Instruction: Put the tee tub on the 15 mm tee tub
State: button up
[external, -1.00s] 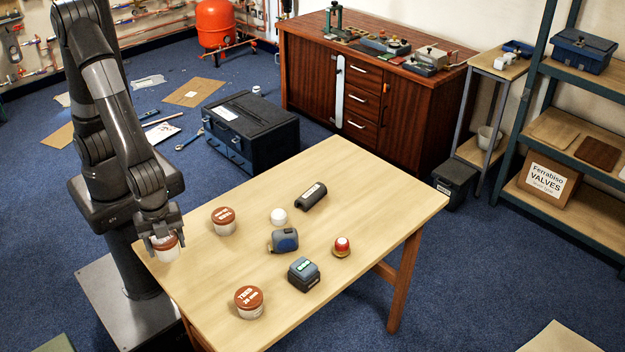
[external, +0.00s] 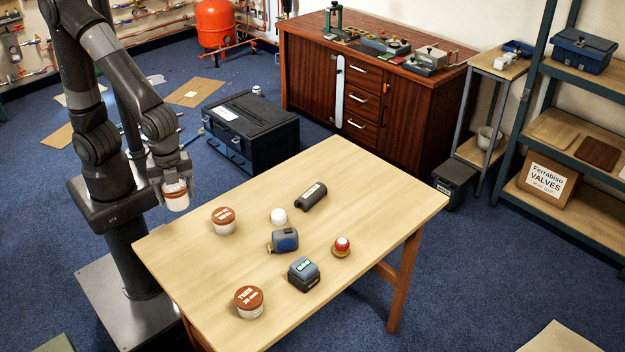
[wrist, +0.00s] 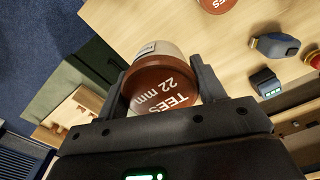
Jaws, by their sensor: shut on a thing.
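My gripper (external: 172,176) is shut on a white tub with a red-brown lid (external: 177,200), held raised above the left corner of the table. In the wrist view its lid (wrist: 165,92) reads "TEES 22 mm", and the tub sits between both fingers (wrist: 158,86). A similar lidded tub (external: 223,220) stands on the table to the right of the held one; its lid print is too small to read. Another such tub (external: 249,301) stands near the front edge; its lid seems to read "TEES" with a blurred size. Both stand upright with nothing on them.
The table's right part is clear. A black toolbox (external: 250,130) stands behind on the floor.

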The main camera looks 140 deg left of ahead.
jog(key=shift+s+a+r, duration=0.1)
jog(key=shift+s+a, duration=0.1)
jog(key=shift+a, duration=0.1)
jog(key=a+f, duration=0.2)
jog(key=a, duration=0.2)
jog(key=a+f, duration=0.2)
jog(key=a, duration=0.1)
jog(key=a+f, duration=0.3)
jog(key=a, duration=0.1)
jog(key=shift+w+a, duration=0.3)
jog(key=shift+w, duration=0.05)
jog(key=shift+f, duration=1.95)
jog(key=shift+f, duration=0.15)
jog(key=o, duration=1.3)
notch_tip(320, 180, up, 12)
jog(key=shift+r, duration=0.2)
